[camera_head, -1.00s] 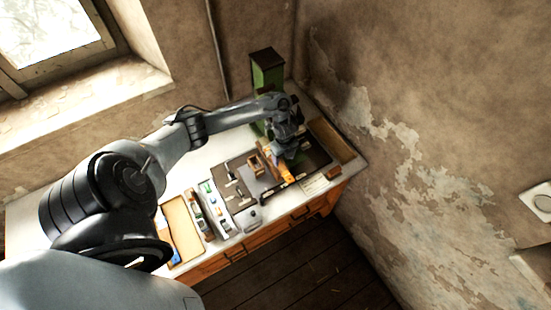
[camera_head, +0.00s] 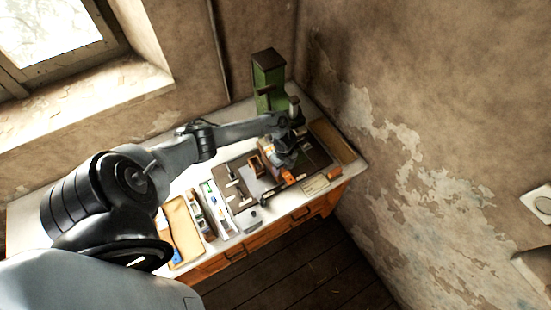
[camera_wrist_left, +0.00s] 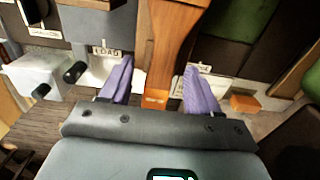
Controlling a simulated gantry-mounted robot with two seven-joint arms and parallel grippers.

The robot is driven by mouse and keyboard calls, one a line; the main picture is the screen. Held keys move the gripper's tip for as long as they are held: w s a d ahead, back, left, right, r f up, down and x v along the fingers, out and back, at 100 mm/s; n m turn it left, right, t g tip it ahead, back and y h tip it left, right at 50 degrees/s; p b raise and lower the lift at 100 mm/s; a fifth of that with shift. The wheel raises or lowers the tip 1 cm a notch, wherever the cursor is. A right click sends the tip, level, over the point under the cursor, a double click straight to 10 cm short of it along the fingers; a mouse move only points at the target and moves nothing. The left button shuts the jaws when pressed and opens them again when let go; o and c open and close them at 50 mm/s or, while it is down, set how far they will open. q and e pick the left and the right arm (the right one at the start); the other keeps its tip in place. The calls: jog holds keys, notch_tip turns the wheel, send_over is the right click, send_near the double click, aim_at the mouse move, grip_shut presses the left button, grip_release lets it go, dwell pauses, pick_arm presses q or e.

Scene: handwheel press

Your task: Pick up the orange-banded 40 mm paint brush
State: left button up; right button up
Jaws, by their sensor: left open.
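My left gripper (camera_head: 284,160) is low over the dark board on the workbench. In the left wrist view its two purple fingers (camera_wrist_left: 158,84) are open and spread apart. My right gripper is not in view.
A green press column (camera_head: 268,75) stands behind the gripper. A plate marked LOAD (camera_wrist_left: 106,50) and a grey block with black knobs (camera_wrist_left: 38,75) lie left of the fingers. A tan tray (camera_head: 183,230) is at the bench's left. The right wall is close.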

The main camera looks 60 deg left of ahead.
pick_arm(q)
jog(key=c, duration=1.1)
grip_shut()
jog(key=shift+r, duration=0.2)
